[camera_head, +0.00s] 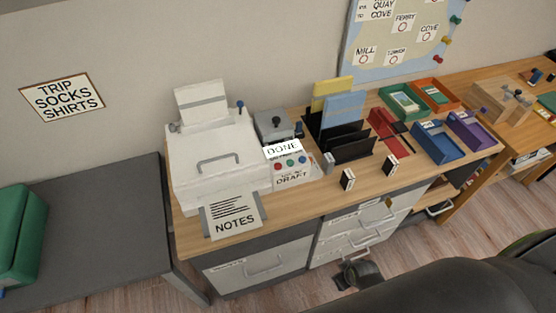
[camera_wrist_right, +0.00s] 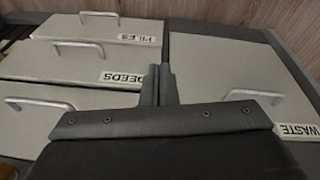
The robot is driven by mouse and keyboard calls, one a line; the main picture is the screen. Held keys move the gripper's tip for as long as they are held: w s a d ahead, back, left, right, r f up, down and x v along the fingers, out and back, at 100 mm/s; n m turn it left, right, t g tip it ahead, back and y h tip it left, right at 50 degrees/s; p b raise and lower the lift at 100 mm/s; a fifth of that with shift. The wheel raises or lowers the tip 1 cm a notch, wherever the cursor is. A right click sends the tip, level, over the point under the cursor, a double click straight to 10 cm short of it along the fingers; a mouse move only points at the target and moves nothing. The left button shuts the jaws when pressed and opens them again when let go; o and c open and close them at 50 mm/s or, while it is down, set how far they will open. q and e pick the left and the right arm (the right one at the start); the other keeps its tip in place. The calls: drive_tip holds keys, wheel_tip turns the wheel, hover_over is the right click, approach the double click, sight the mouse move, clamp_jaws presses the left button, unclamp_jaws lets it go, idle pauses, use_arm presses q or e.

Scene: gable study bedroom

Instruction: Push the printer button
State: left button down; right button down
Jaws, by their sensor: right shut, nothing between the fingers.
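A white printer (camera_head: 215,160) stands at the left of the wooden desk, with a sheet marked NOTES (camera_head: 233,215) lying in its front tray. On its right side is a small panel (camera_head: 291,168) with red, green and blue round buttons and the word DRAFT below them. A bright DONE display (camera_head: 283,149) shows above the panel. My right gripper (camera_head: 347,275) is low in front of the desk drawers, well below and apart from the panel. In the right wrist view its fingers (camera_wrist_right: 158,84) are together and empty. My left gripper is out of view.
Drawers labelled DEEDS (camera_wrist_right: 66,69) and WASTE (camera_wrist_right: 225,65) face the right wrist. A black file rack (camera_head: 345,142), coloured trays (camera_head: 437,145) and small black-and-white blocks (camera_head: 348,180) stand on the desk. A grey bench (camera_head: 100,220) is at left.

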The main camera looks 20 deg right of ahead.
drive_tip(key=w+a+r+n+t+y+p, duration=0.1)
drive_tip(key=w+a+r+n+t+p, duration=0.15)
drive_tip(key=w+r, duration=1.1)
wheel_tip(320, 180, up, 26)
drive_tip(key=n+t+y+p, duration=0.15)
drive_tip(key=n+y, duration=0.45)
drive_tip(key=n, duration=0.7)
hover_over(281, 166)
drive_tip(key=shift+s+f+p, duration=0.1)
drive_tip(key=shift+f+p, duration=0.1)
drive_tip(key=shift+p, duration=0.15)
drive_tip(key=shift+f, duration=0.15)
wheel_tip(281, 166, down, 9)
drive_tip(key=b, duration=0.7)
drive_tip(key=shift+r, duration=0.2)
drive_tip(key=shift+f+b, duration=0.4)
drive_tip(key=shift+b, duration=0.05)
